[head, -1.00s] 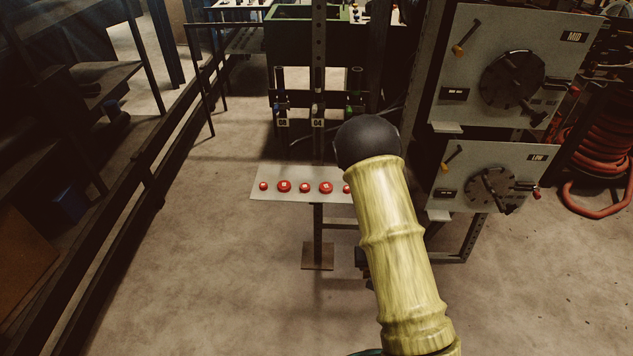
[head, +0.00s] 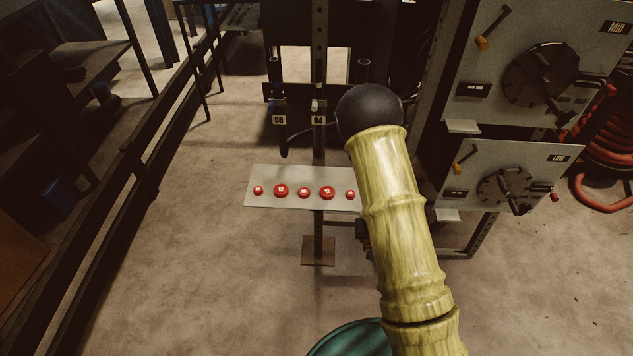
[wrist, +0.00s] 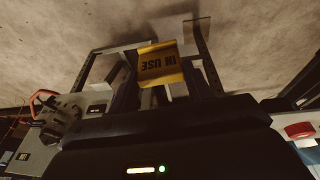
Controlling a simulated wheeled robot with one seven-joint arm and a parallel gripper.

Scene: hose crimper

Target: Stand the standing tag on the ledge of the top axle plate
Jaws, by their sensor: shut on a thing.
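A yellow tag (wrist: 161,64) reading IN USE shows upside down in the wrist view. My gripper (wrist: 155,92) is shut on it at the far side of the black gripper body. In the head view my arm and its dark joint hide the gripper and tag. Two axle plates show at the right of the head view: MID (head: 600,75), with a small ledge (head: 463,126) at its lower left, and LOW (head: 530,160), with a similar ledge (head: 446,215). No plate marked top is in the head view.
A pale panel with red buttons (head: 303,192) stands on a post left of my arm. Dark hanging tools (head: 281,120) are behind it. Shelving (head: 90,60) lines the left, and a red hose coil (head: 605,170) lies at the right. The floor between is clear.

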